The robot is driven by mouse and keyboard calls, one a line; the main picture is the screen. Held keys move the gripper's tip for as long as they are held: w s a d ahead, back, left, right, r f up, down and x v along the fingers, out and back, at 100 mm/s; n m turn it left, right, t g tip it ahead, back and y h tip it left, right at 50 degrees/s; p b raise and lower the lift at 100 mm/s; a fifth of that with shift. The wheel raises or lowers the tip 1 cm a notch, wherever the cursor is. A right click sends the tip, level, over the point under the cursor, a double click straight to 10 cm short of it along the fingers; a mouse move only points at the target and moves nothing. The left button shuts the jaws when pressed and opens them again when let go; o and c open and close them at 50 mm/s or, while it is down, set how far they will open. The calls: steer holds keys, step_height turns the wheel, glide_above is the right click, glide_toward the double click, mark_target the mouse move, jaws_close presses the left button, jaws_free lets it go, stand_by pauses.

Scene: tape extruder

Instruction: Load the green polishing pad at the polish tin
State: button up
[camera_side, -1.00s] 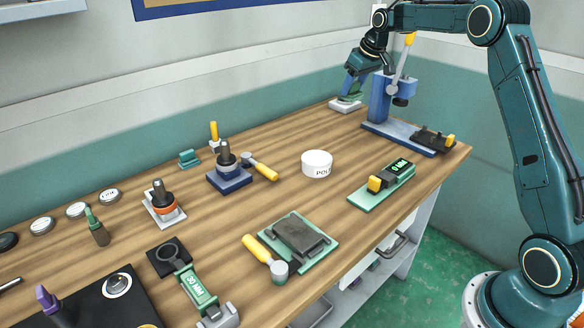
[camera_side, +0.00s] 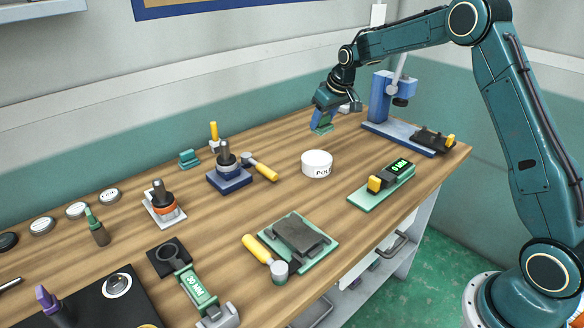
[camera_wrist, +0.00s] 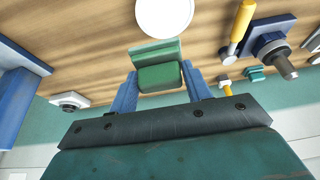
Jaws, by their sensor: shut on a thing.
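The green polishing pad (camera_side: 322,127) is held between the blue fingers of my gripper (camera_side: 325,116). In the wrist view the pad (camera_wrist: 158,74) is a green block with a wider green plate on its far side, and my gripper (camera_wrist: 159,84) is shut on it. The pad appears to hang over the back of the bench, up and slightly right of the tin in the side view. The polish tin (camera_side: 317,165) is round and white with dark lettering on its side. Its pale round top (camera_wrist: 164,16) shows at the wrist view's upper edge.
A blue lever press (camera_side: 381,98) stands right of my gripper. A small white stand (camera_wrist: 70,101) is left in the wrist view. A blue-based fixture (camera_side: 230,178) and yellow-handled tool (camera_side: 262,171) lie left of the tin. Bare wood surrounds the tin.

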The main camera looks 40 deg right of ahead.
steer(key=shift+s+a+f, duration=0.1)
steer(key=shift+a+f, duration=0.3)
steer(key=shift+a, duration=0.2)
steer(key=shift+s+a+f, duration=0.1)
steer(key=shift+a+f, duration=0.25)
steer(key=shift+a, duration=0.2)
steer(key=shift+f, duration=0.2)
steer(key=shift+f, duration=2.8)
steer(key=shift+f, duration=0.55)
steer(key=shift+r, duration=3.55)
steer(key=s+a+f, duration=0.2)
steer(key=s, duration=0.5)
steer(key=s+a+f, duration=0.3)
steer(key=s, duration=0.4)
steer(key=shift+s, duration=0.15)
